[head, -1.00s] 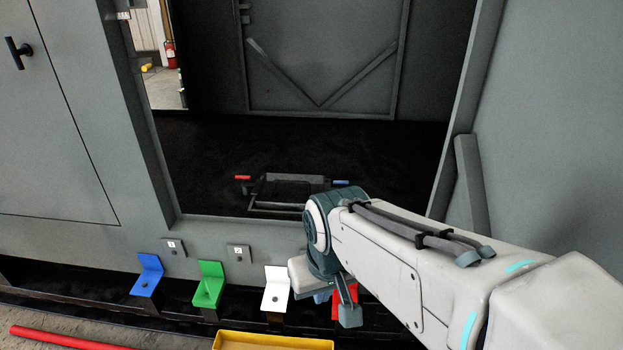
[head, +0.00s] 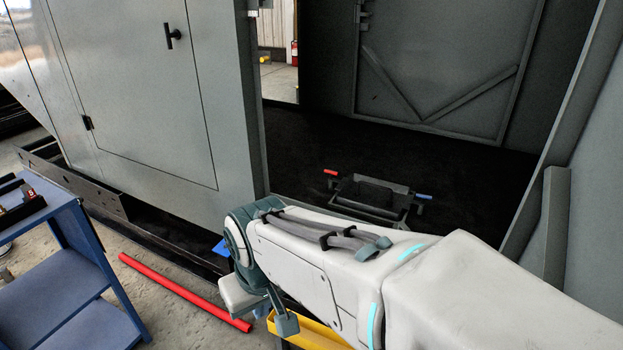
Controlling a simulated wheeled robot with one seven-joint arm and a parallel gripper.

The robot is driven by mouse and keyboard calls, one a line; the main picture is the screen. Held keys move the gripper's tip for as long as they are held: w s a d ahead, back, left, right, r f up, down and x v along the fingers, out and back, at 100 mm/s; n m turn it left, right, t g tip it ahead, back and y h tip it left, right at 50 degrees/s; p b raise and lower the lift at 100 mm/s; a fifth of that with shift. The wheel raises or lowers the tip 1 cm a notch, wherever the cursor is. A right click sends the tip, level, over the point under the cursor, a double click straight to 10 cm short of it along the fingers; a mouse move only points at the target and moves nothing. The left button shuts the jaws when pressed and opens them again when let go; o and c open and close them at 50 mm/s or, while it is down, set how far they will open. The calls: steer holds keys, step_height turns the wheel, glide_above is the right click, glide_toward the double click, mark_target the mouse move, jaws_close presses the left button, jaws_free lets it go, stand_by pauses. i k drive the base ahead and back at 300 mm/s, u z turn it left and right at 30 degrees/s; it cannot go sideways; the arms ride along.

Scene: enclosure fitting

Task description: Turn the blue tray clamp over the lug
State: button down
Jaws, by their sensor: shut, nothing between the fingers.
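The dark tray (head: 347,204) sits on the black floor inside the enclosure opening. The blue tray clamp (head: 424,197) is a small blue-handled lever at the tray's right end, pointing outward to the right. I cannot make out the lug at this size. My gripper (head: 262,308) hangs at the end of my arm, at lower centre-left, outside the enclosure and well away from the clamp. It is shut and empty; its fingertips are mostly hidden.
A red-handled clamp (head: 331,172) is at the tray's left end. A red bar (head: 180,290) lies on the floor. A yellow bin (head: 318,336) is partly behind my arm. A blue cart (head: 75,270) stands at left. The enclosure's side walls frame the opening.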

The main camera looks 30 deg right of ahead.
mark_target(423, 197)
steer(key=u, duration=1.1)
steer(key=i, duration=0.8)
steer(key=z, duration=3.1)
steer(key=i, duration=0.5)
